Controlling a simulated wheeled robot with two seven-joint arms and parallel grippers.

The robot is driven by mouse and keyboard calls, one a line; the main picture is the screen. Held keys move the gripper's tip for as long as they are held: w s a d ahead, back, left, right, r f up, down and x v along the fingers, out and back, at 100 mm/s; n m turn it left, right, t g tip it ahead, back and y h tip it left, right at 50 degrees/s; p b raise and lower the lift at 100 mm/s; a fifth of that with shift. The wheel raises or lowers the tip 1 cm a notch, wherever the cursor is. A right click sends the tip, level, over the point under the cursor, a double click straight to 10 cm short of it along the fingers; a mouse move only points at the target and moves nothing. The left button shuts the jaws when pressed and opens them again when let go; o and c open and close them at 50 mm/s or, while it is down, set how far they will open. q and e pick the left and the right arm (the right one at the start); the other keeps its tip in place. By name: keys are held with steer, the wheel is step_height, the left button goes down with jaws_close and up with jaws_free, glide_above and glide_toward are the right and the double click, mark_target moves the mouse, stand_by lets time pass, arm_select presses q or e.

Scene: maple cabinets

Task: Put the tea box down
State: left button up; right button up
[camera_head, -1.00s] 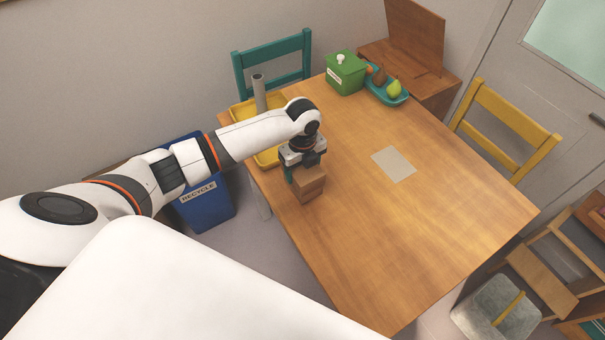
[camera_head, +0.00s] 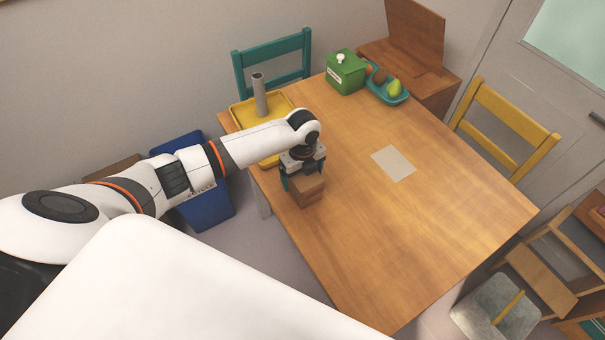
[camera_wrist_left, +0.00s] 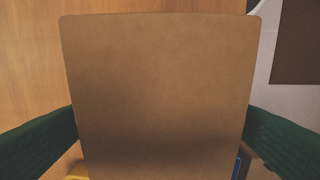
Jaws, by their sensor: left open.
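The tea box is a brown box (camera_head: 308,190) on the wooden table (camera_head: 400,240), near the table's left edge. In the left wrist view the box (camera_wrist_left: 160,90) fills the middle of the picture. My left gripper (camera_head: 304,178) is right over the box with its dark green fingers on either side of it. The jaws are open, and in the wrist view a finger shows at each side of the box. The box looks upright and appears to rest on the table. My right gripper is not in view.
A yellow tray (camera_head: 244,117) with a grey cylinder (camera_head: 260,95) stands behind my left arm. A green canister (camera_head: 345,73) and a teal fruit dish (camera_head: 402,99) are at the back. A flat grey-beige sheet (camera_head: 394,163) lies mid-table. The table's front and right are clear.

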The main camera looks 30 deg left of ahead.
arm_select(q)
steer(key=shift+r, duration=0.25)
step_height(320, 180, up, 12)
steer(key=shift+b, duration=0.45)
steer(key=shift+f, duration=0.1)
